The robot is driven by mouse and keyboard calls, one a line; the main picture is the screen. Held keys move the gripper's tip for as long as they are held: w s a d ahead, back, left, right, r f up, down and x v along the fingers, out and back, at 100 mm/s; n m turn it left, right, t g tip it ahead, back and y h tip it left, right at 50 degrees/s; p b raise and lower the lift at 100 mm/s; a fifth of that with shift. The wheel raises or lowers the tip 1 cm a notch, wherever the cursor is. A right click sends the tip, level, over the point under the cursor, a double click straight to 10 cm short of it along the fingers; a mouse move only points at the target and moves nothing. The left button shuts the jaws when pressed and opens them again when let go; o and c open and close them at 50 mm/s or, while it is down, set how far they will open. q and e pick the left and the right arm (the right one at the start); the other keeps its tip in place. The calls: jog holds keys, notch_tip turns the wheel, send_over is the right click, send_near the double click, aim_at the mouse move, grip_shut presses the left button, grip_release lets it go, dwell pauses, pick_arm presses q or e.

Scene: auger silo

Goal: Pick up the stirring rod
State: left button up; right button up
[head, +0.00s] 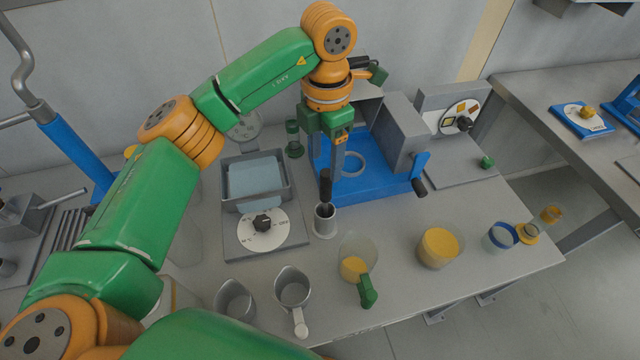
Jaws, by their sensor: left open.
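The stirring rod, as far as I can tell, is the slim piece with a dark upright handle (325,184). It stands in a small grey metal cup (325,224) near the middle of the bench. My left gripper (337,160) reaches down from above, just over and slightly behind the handle. It is open and holds nothing. I cannot tell whether a finger touches the handle. The rod's lower end is hidden inside the cup. My right gripper is not in view.
A blue-based press (375,190) stands close right of the cup. A dial hotplate with a grey water tray (285,190) stands left. Metal jugs (292,288), a green-handled beaker (357,262) and a yellow-filled beaker (438,247) stand in front.

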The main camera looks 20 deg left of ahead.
aim_at(326, 188)
pick_arm(q)
notch_tip(326, 188, down, 2)
jog(key=shift+w+a+f+b, duration=0.1)
jog(key=shift+w+a+b, duration=0.05)
jog(key=shift+b, duration=0.2)
jog(key=shift+f+b, duration=0.25)
jog(key=shift+b, duration=0.05)
jog(key=shift+s+d, duration=0.2)
jog(key=shift+s+d+f+p, duration=0.15)
jog(key=shift+s+f+p, duration=0.05)
jog(key=shift+p, duration=0.15)
jog(key=f+p, duration=0.1)
jog(key=f, duration=0.1)
jog(key=f+p, duration=0.1)
jog(key=f, duration=0.1)
jog(key=w+f+p, duration=0.1)
jog(key=shift+f, duration=0.7)
jog(key=shift+s, duration=0.1)
jog(key=shift+c, duration=0.2)
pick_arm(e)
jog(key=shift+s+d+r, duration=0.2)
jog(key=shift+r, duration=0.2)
pick_arm(q)
grip_shut()
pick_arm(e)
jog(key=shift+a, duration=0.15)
